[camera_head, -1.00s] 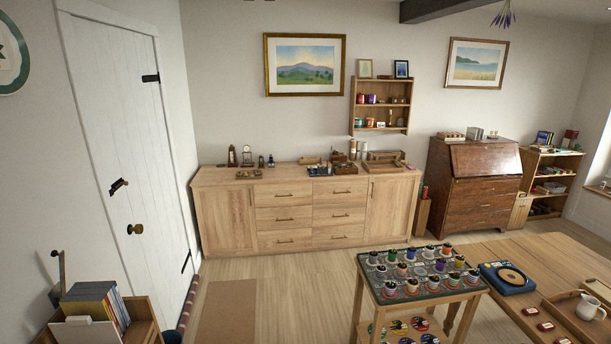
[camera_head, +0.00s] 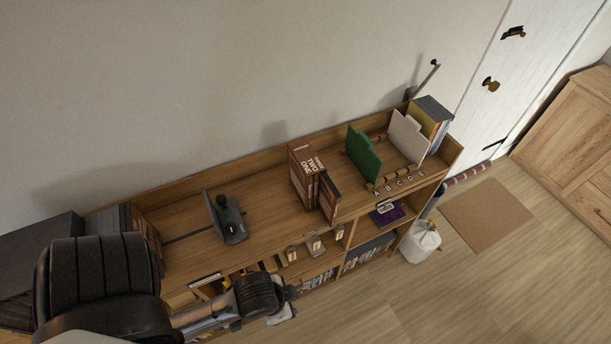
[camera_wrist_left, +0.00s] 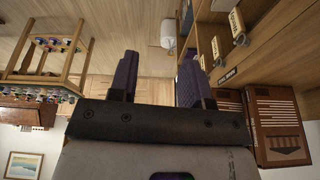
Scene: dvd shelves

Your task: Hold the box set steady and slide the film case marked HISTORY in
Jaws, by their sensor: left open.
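The brown box set (camera_head: 304,175), with "ONE" and "TWO" legible on it, stands upright on the long wooden shelf's top. A brown case-like piece (camera_head: 330,198) stands at its right side and juts toward the front edge; I cannot tell whether it is separate. No HISTORY marking is legible on any case. My left gripper (camera_wrist_left: 158,74) is open and empty in the left wrist view, with brown boxes (camera_wrist_left: 279,125) right of its fingers, apart from them. In the head view my left arm is in front of the shelf, its gripper partly hidden. My right gripper is not in view.
A black stand (camera_head: 228,219) is left of the box set. A green divider (camera_head: 363,155) and a white divider (camera_head: 408,138) stand to its right. Small tagged holders (camera_head: 314,246) line the front below the top. A white bag (camera_head: 420,242) sits on the floor.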

